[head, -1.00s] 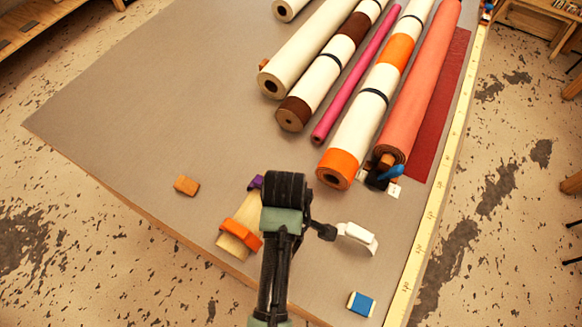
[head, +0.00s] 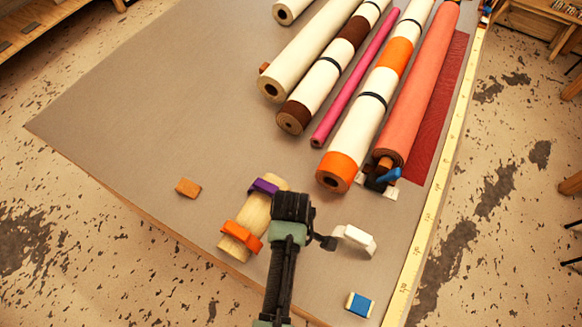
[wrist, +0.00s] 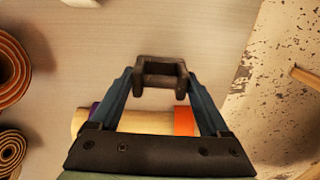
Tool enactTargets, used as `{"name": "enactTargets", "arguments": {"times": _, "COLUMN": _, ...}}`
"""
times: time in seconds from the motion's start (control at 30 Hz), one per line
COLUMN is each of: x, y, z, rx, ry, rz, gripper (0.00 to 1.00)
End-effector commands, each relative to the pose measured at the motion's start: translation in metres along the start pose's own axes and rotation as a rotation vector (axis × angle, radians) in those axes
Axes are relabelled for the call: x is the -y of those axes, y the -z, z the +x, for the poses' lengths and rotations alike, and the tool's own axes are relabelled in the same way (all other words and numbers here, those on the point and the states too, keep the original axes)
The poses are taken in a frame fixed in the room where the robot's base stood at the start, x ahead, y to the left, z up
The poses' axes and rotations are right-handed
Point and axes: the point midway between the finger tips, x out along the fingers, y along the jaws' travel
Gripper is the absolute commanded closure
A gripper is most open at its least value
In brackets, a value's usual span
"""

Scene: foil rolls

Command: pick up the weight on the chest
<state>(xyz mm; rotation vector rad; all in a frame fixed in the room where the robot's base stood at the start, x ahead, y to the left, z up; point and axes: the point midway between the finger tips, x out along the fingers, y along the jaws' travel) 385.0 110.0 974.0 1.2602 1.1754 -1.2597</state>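I cannot make out a chest, nor tell for sure which thing is the weight. My gripper (head: 292,206) is over the near part of the grey table (head: 150,110), just right of a pale wooden piece (head: 257,211) with a purple band (head: 263,186) and an orange band (head: 241,236). In the wrist view the gripper's two blue fingers lean in toward a dark bracket-like part (wrist: 161,72). I cannot tell whether it is the fingertips or something between them. The pale piece (wrist: 146,122) shows behind the fingers, partly hidden.
A brown block (head: 187,187) lies left, a white curved piece (head: 356,239) right, and a blue block (head: 360,304) near the front edge. Several fabric rolls (head: 350,140) fill the back right. A yellow measuring strip (head: 430,215) runs along the right edge. The table's left is clear.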

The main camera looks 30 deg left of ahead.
Motion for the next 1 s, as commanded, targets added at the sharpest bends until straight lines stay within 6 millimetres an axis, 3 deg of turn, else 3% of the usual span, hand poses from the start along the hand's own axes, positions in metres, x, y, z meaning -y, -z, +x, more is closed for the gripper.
{"name": "enactTargets", "arguments": {"times": 0.03, "x": 0.000, "y": 0.000, "z": 0.000, "rx": 0.000, "ry": 0.000, "rz": 0.000, "gripper": 0.58}}
{"name": "enactTargets", "arguments": {"times": 0.27, "x": 0.000, "y": 0.000, "z": 0.000, "rx": 0.000, "ry": 0.001, "rz": 0.000, "gripper": 0.99}}
{"name": "enactTargets", "arguments": {"times": 0.67, "x": -0.001, "y": 0.000, "z": -0.004, "rx": -0.001, "ry": -0.003, "rz": 0.000, "gripper": 1.00}}
{"name": "enactTargets", "arguments": {"times": 0.87, "x": -0.002, "y": 0.001, "z": -0.028, "rx": -0.003, "ry": -0.007, "rz": 0.000, "gripper": 1.00}}
{"name": "enactTargets", "arguments": {"times": 1.0, "x": -0.002, "y": 0.001, "z": -0.054, "rx": -0.003, "ry": -0.008, "rz": 0.000, "gripper": 1.00}}
